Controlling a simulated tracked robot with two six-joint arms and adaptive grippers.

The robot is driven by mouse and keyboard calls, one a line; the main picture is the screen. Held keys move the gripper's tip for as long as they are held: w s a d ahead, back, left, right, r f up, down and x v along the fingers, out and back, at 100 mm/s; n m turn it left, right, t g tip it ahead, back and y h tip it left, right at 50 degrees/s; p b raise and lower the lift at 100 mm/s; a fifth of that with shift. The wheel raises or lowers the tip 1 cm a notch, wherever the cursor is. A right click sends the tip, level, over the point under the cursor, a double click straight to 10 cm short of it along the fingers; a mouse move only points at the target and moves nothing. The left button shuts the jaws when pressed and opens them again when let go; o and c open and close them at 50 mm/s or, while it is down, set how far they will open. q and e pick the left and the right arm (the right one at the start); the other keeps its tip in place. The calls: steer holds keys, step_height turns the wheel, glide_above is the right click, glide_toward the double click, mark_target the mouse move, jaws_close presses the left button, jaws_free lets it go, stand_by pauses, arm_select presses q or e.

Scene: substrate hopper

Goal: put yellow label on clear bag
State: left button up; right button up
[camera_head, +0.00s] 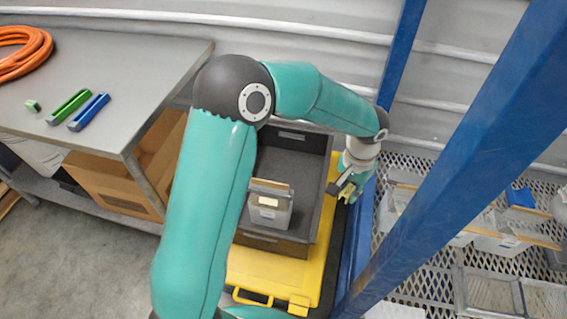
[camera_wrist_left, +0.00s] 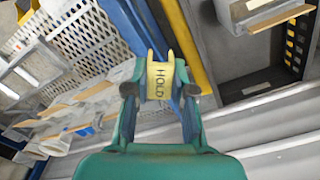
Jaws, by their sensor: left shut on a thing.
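My left gripper (camera_head: 347,190) is shut on the yellow label (camera_wrist_left: 160,81), which reads HOLD. It holds the label up beside the right wall of a dark crate. The label shows small in the head view (camera_head: 346,195). A clear-looking bag (camera_head: 270,212) with a brown top edge and a pale patch stands in the crate, to the left of the gripper and apart from it. Part of this bag shows at the top right of the left wrist view (camera_wrist_left: 262,14). My right gripper is not in view.
The dark crate (camera_head: 318,165) sits on a yellow case (camera_head: 265,272). A blue post (camera_head: 460,150) stands just right of my left gripper. Several pale bags or bins (camera_head: 500,240) stand on a mesh rack. A grey table (camera_head: 120,80) holds blue and green tools and an orange hose.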

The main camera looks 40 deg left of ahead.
arm_select(q)
steer(key=w+a+f+m+b, duration=0.2)
steer(key=a+f+m+b, duration=0.25)
steer(key=a, duration=0.65)
steer(key=m+b, duration=0.4)
steer(key=m, duration=0.4)
glide_toward(282, 185)
steer(key=shift+n, duration=0.25)
steer(key=shift+w+a+f+b, duration=0.1)
steer(key=shift+w+f+b, duration=0.05)
steer(key=shift+f+b, duration=1.15)
steer(key=shift+w+a+f+b, duration=0.1)
steer(key=shift+f+b, duration=0.75)
steer(key=shift+f, duration=0.85)
steer(key=shift+f+b, duration=0.75)
steer(key=shift+f, duration=0.65)
steer(key=shift+s, duration=0.1)
steer(key=o, duration=1.4)
steer(key=shift+r, duration=0.15)
